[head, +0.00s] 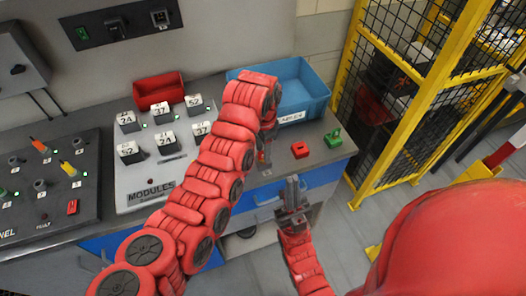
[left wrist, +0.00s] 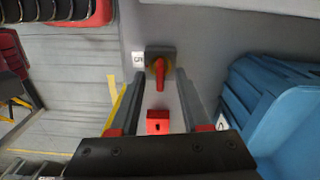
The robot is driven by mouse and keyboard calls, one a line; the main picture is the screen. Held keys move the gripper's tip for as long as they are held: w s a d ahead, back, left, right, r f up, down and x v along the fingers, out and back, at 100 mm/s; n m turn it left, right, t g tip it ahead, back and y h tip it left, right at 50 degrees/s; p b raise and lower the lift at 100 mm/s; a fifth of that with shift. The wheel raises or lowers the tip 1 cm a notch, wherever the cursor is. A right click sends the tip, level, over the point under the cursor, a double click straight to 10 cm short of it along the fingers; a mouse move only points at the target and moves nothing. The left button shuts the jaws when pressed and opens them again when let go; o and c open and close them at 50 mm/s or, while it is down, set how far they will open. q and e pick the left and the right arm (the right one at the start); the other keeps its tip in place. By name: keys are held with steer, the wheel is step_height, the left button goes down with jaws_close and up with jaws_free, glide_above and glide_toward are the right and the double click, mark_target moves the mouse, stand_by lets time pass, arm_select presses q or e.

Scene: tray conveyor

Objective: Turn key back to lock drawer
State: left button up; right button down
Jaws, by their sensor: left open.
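In the left wrist view, a red-orange turning handle, which looks like the key (left wrist: 159,74), sits on a square dark grey plate (left wrist: 153,50) with a small white label beside it. The handle points down in that picture. My left gripper (left wrist: 161,82) is open. Its fingers stand on either side of the handle, with nothing seen gripped; contact cannot be told. In the head view my left gripper (head: 265,152) is over the bench front and largely hides the key. The blue drawer front (head: 262,212) is below. My right gripper (head: 292,190) points up in front of the drawers, its fingers close together.
A red block (head: 300,150) and a green block (head: 333,138) are on the bench right of my left gripper. A blue bin (head: 305,92) and a red bin (head: 157,88) stand behind. The modules panel (head: 140,190) is left, a yellow cage (head: 362,150) right.

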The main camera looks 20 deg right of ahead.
arm_select(q)
step_height(320, 180, up, 16)
steer(key=b, duration=0.2)
